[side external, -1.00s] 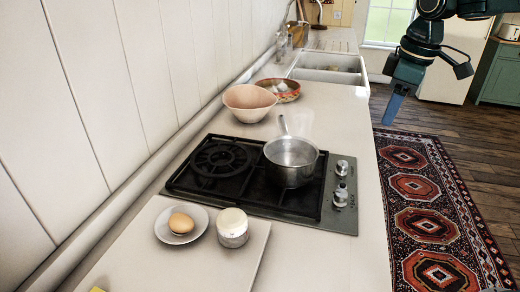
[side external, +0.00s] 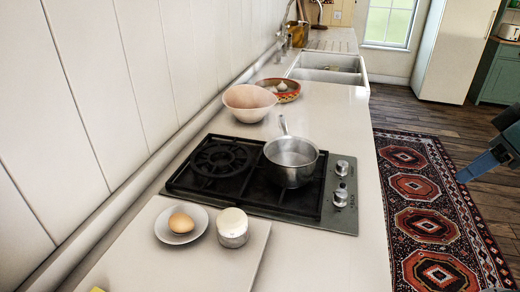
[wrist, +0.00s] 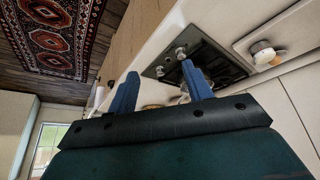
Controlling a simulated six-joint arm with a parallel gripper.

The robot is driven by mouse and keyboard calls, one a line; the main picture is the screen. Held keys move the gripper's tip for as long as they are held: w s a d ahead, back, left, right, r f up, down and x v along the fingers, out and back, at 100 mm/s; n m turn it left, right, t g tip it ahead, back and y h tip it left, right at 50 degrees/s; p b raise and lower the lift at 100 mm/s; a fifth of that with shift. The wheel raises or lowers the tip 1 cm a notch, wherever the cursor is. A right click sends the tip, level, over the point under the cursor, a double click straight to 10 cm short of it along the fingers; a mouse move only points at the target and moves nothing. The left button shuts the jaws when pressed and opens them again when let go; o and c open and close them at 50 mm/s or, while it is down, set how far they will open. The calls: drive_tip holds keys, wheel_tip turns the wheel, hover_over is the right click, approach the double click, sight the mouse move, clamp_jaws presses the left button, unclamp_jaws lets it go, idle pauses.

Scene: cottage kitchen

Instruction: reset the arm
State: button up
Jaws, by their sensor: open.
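My gripper (side external: 478,168) is at the right edge of the side external view, over the floor and rug and away from the counter. Its two blue fingers show apart in the wrist view (wrist: 160,86), with nothing between them that is held. Most of my arm is outside the side view. A steel saucepan (side external: 291,168) stands on the right part of the black gas hob (side external: 225,195).
On the counter (side external: 330,118) are a pink bowl (side external: 249,105), a patterned dish (side external: 287,92) holding garlic, a plate (side external: 164,236) with an egg (side external: 181,223), and a small white-topped jar (side external: 233,232). A double sink (side external: 335,65) is at the back. A red patterned rug (side external: 424,222) lies on the floor.

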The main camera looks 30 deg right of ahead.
drive_tip(key=shift+s+f+m, duration=0.3)
drive_tip(key=shift+s+f, duration=0.25)
drive_tip(key=shift+s, duration=0.25)
idle(0.5)
